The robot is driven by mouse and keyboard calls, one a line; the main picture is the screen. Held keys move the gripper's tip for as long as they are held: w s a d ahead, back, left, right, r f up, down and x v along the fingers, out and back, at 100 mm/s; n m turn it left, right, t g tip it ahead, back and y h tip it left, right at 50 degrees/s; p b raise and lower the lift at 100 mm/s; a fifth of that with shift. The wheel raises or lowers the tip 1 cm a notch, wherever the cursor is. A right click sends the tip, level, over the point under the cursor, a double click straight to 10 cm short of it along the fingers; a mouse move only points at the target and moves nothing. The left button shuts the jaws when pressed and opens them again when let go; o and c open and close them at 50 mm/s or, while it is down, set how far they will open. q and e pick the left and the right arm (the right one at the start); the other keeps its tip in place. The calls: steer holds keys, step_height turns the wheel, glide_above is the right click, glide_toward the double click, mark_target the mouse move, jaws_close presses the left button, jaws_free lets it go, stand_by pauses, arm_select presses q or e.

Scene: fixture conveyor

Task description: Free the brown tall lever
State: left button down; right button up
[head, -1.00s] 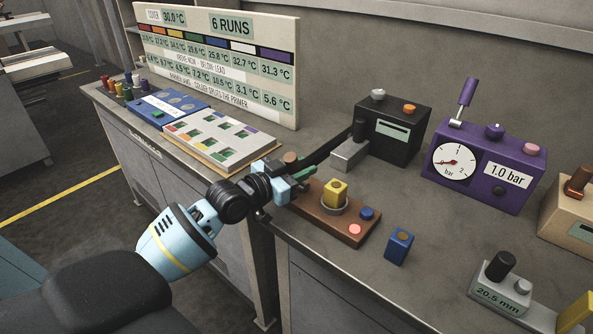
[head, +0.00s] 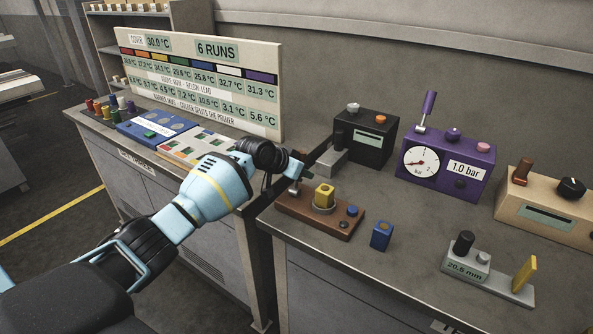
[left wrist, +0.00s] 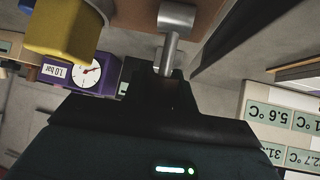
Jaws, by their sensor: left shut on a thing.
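The brown fixture base (head: 310,221) lies on the bench and carries a yellow block (head: 324,194) in a grey ring. My left gripper (head: 294,174) is at its far left end, shut on a thin grey metal stem. In the left wrist view the stem (left wrist: 170,50) rises from a wider grey collar on the brown surface and runs in between my fingertips (left wrist: 166,76). The yellow block (left wrist: 62,32) stands beside it. The stem's upper end is hidden by my gripper. My right gripper is not in view.
A blue block (head: 381,236) stands right of the base. Behind are a black box (head: 364,138) and a purple gauge box (head: 447,166).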

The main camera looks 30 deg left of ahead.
arm_select(q)
steer(key=shift+w+f+g, duration=0.25)
steer(key=shift+w+g, duration=0.15)
steer(key=shift+g, duration=0.5)
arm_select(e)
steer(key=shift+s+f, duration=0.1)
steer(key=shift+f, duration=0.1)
arm_select(q)
steer(key=shift+f, duration=0.1)
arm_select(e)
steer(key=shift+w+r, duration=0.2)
arm_select(q)
steer(key=c, duration=1.1)
jaws_free()
steer(key=shift+w, duration=0.1)
steer(key=p+v, duration=0.1)
steer(key=v, duration=0.5)
steer(key=shift+r, duration=0.35)
steer(key=shift+s+a+r, duration=0.1)
steer(key=shift+s+r, duration=0.25)
steer(key=shift+s, duration=0.2)
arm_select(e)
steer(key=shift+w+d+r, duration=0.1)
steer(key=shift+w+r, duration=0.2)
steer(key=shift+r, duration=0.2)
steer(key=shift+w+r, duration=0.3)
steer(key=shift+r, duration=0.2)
